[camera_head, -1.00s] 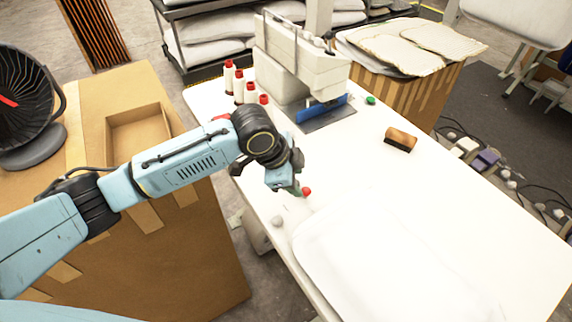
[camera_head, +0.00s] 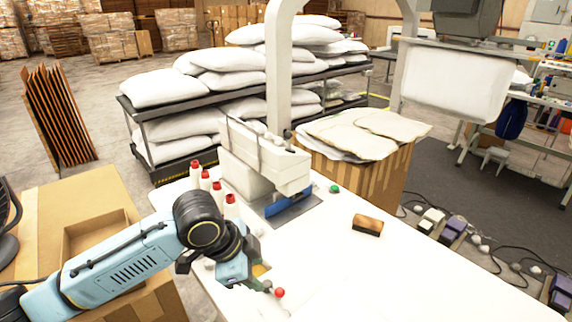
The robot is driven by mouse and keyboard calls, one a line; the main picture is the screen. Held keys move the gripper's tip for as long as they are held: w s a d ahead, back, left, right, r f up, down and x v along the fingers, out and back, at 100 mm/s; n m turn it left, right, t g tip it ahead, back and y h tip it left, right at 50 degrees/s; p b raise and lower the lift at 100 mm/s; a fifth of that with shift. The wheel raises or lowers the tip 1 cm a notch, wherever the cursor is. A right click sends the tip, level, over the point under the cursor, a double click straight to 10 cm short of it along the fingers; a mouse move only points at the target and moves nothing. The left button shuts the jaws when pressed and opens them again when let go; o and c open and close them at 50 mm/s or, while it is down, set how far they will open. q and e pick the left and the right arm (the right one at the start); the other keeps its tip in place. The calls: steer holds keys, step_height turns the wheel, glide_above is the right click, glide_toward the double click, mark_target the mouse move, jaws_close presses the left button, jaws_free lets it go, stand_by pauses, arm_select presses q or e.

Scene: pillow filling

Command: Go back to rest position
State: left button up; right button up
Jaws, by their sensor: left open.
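My left arm comes in from the lower left, and my left gripper (camera_head: 262,284) is over the left edge of the white table (camera_head: 400,285). The gripper is open, and its fingers are small and partly hidden by its own body. A small red-topped item (camera_head: 280,292) lies just beside the fingertips, and I see nothing held. My right gripper is not in view.
A white sewing machine (camera_head: 265,160) stands at the table's back, with several red-capped thread spools (camera_head: 231,207) beside it. A brush (camera_head: 367,225) lies on the table. Cardboard boxes (camera_head: 85,205) stand left. A rack of pillows (camera_head: 160,88) is behind. The table's right is clear.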

arm_select(q)
steer(key=s+f+n, duration=0.1)
steer(key=s, duration=0.2)
steer(key=s+d+f+n, duration=0.1)
steer(key=s+f+n, duration=0.1)
steer(key=s, duration=0.1)
steer(key=s+f+n+t+h, duration=0.1)
steer(key=s+f, duration=0.1)
steer(key=s, duration=0.1)
steer(key=shift+s+d+f+n, duration=0.1)
steer(key=shift+d+f+n, duration=0.15)
steer(key=shift+d+n, duration=0.15)
steer(key=s+a+f+n+y, duration=0.2)
steer(key=s+a+f+n, duration=0.1)
steer(key=s+a+n, duration=0.3)
steer(key=s+a+f+n+y, duration=0.2)
steer(key=s+a+n+y, duration=0.1)
steer(key=s+a, duration=0.55)
step_height(320, 180, down, 28)
steer(key=s+g+b, duration=0.1)
steer(key=g+b, duration=0.1)
steer(key=b, duration=0.2)
steer(key=s+a+f+g+b, duration=0.1)
steer(key=s+f+b, duration=0.3)
steer(key=s+f, duration=1.3)
step_height(320, 180, down, 3)
steer(key=shift+a, duration=0.65)
